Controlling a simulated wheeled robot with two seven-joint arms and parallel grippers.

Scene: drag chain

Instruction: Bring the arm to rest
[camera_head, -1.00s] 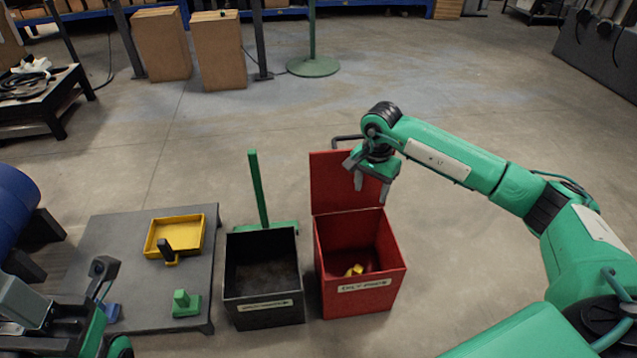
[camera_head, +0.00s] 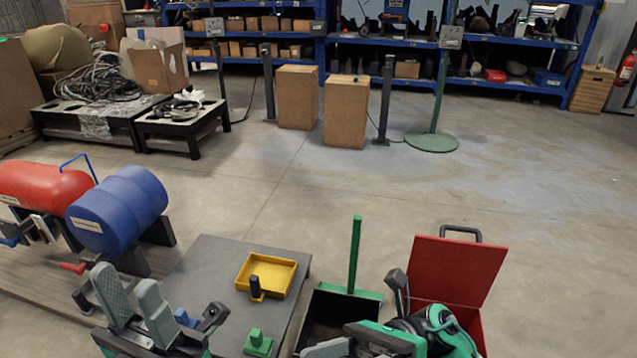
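My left gripper (camera_head: 135,300) is at the lower left, its two grey fingers pointing up and apart with nothing between them. It is in front of the blue drum and left of the low grey table. My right gripper (camera_head: 362,342) is at the bottom edge, low in the picture over the black bin and the front of the red bin. One grey finger shows at its left, cut by the frame edge. The other finger is hidden, so its opening cannot be judged. No held object shows in it.
The grey table (camera_head: 215,270) carries a yellow tray (camera_head: 284,277), a black-handled piece, and a green block (camera_head: 258,344). The black bin (camera_head: 338,308) and lidded red bin (camera_head: 458,272) stand beside it. A blue drum (camera_head: 118,210) is at left.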

